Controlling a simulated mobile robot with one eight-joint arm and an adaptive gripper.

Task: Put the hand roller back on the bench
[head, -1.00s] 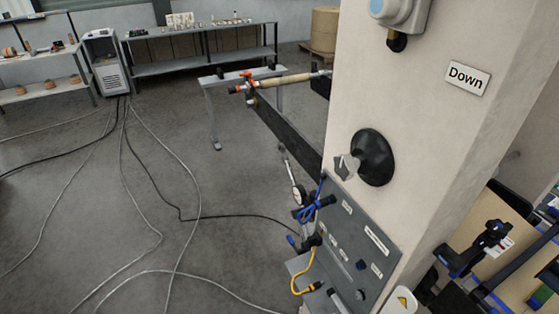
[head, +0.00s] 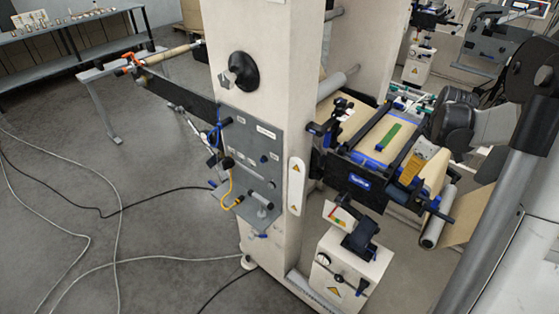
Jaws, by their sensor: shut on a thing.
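My arm's dark and grey links (head: 490,125) show at the right of the head view, beside the machine. I cannot make out gripper fingers or a hand roller there. The grey bench (head: 62,56) stands far off at the upper left, with several small items along its top. No hand roller can be told apart among them at this distance.
A pale machine column (head: 262,150) fills the middle, with a grey tool panel (head: 250,158) on it. The brown web table (head: 372,135) lies to its right, a small white control box (head: 350,270) below. Cables (head: 75,245) cross the open floor at left.

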